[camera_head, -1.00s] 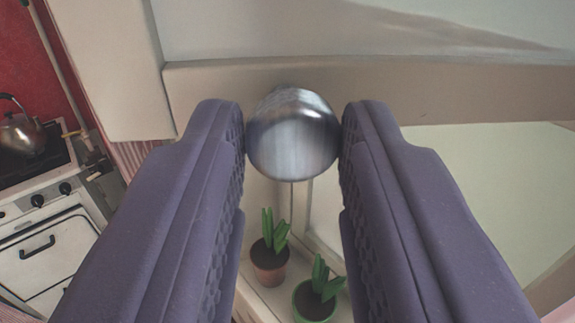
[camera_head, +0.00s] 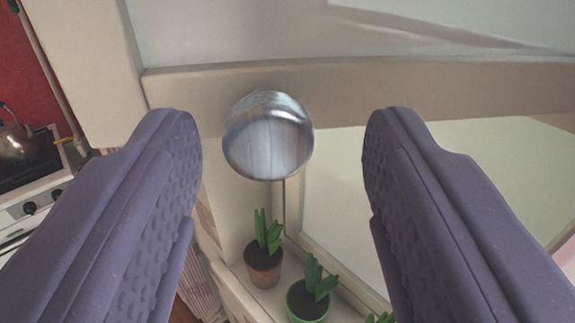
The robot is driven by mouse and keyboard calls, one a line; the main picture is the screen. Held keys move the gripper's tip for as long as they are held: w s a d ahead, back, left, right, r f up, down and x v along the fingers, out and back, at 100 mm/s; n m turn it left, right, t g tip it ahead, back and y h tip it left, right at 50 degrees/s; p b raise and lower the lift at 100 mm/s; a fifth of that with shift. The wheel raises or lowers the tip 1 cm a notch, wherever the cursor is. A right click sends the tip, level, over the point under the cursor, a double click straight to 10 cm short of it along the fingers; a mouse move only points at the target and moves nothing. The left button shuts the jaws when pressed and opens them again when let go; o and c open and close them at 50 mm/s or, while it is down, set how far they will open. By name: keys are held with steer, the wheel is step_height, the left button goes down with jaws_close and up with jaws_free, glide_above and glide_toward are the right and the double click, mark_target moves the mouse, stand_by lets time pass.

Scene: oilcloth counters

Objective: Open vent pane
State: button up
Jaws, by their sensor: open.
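A round shiny metal knob (camera_head: 267,136) sits on the pale crossbar (camera_head: 350,92) of the window frame. The pane (camera_head: 230,30) above the crossbar shows at the top of the view. My gripper (camera_head: 284,125) is open, with its two purple fingers on either side of the knob. There is a gap on both sides, smaller at the left finger and wider at the right one. Neither finger touches the knob. The knob's mount behind it is mostly hidden.
Below, potted plants stand on the sill: one in a brown pot (camera_head: 263,268), one in a green pot (camera_head: 307,301), and another partly cut off. A stove (camera_head: 35,200) with a kettle (camera_head: 16,141) is at the left by a red wall (camera_head: 38,75).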

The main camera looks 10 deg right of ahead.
steer(key=v, duration=0.7)
steer(key=shift+s+p, duration=0.25)
steer(key=shift+p, duration=0.05)
steer(key=w+a+r+n+y+b, duration=0.35)
steer(key=a+r+y+b, duration=0.2)
steer(key=b, duration=0.55)
steer(key=s+r+b, duration=0.1)
steer(key=s+r+g+h+b, duration=0.1)
steer(key=r, duration=0.1)
steer(key=s+r+m+g+b, duration=0.1)
steer(key=shift+s+d+r+h+b, duration=0.1)
steer(key=shift+d+r+h+b, duration=0.2)
steer(key=shift+d+r, duration=0.1)
